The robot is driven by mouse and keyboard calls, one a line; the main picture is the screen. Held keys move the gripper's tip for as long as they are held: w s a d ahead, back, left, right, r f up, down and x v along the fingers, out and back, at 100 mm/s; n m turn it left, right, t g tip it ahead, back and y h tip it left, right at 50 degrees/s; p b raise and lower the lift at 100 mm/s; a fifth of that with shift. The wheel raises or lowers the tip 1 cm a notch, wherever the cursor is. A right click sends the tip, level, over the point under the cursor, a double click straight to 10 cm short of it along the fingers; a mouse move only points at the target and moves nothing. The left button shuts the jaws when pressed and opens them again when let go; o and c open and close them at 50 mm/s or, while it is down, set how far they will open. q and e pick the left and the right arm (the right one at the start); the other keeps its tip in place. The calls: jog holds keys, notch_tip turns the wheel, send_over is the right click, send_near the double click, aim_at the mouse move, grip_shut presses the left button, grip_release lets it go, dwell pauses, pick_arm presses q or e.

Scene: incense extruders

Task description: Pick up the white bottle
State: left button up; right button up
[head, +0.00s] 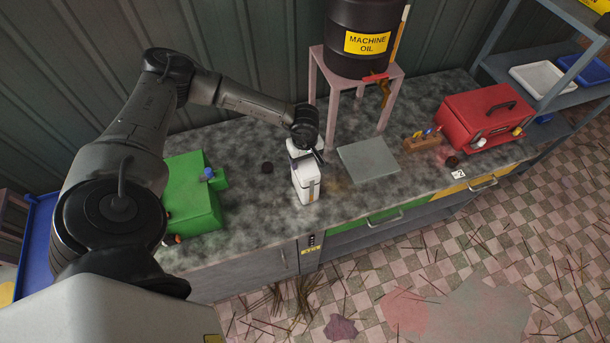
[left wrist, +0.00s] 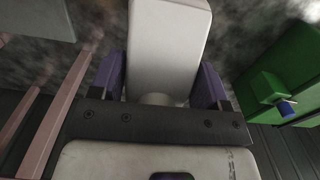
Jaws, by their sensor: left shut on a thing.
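The white bottle (head: 307,186) is at the middle of the counter in the head view, upright or nearly so. It also shows in the left wrist view (left wrist: 168,45), between two purple fingers. My left gripper (head: 308,160) reaches it from above and is shut on its upper part; the fingers also show in the left wrist view (left wrist: 163,88). I cannot tell whether the bottle's base touches the counter. My right gripper is not in view.
A green machine (head: 191,200) stands left on the counter (head: 245,225). A grey plate (head: 368,160) lies to the right, near a pink stand (head: 333,88) bearing a black oil drum (head: 366,25). A red machine (head: 485,115) stands far right.

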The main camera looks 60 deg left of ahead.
pick_arm(q)
jog(key=shift+c, duration=1.2)
